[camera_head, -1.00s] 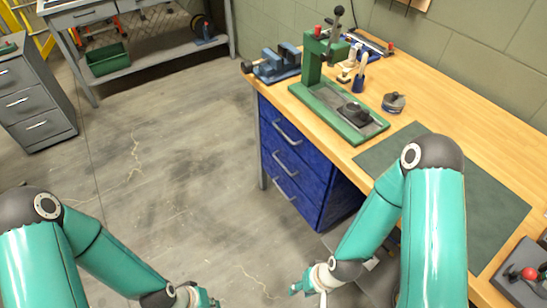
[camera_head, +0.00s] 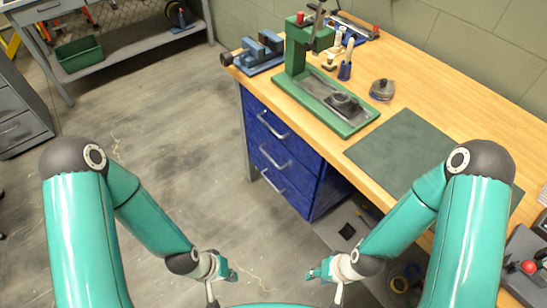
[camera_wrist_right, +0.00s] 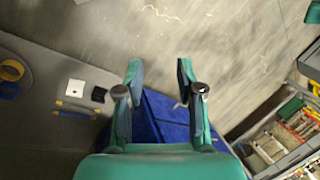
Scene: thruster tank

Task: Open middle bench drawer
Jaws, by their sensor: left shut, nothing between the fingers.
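The blue drawer unit (camera_head: 312,180) under the workbench has three stacked drawers with silver bar handles. The middle drawer (camera_head: 292,166) looks shut and flush, with its handle (camera_head: 275,160) on the front. My left gripper (camera_head: 232,276) is shut and empty, low in the head view, over the floor in front of and below the drawers.
The wooden bench top (camera_head: 440,115) carries a green press (camera_head: 325,100), a blue vise (camera_head: 258,52) and a dark mat (camera_head: 400,150). A lower shelf (camera_head: 345,215) holds small items right of the drawers. The floor (camera_head: 170,130) left of the drawers is clear.

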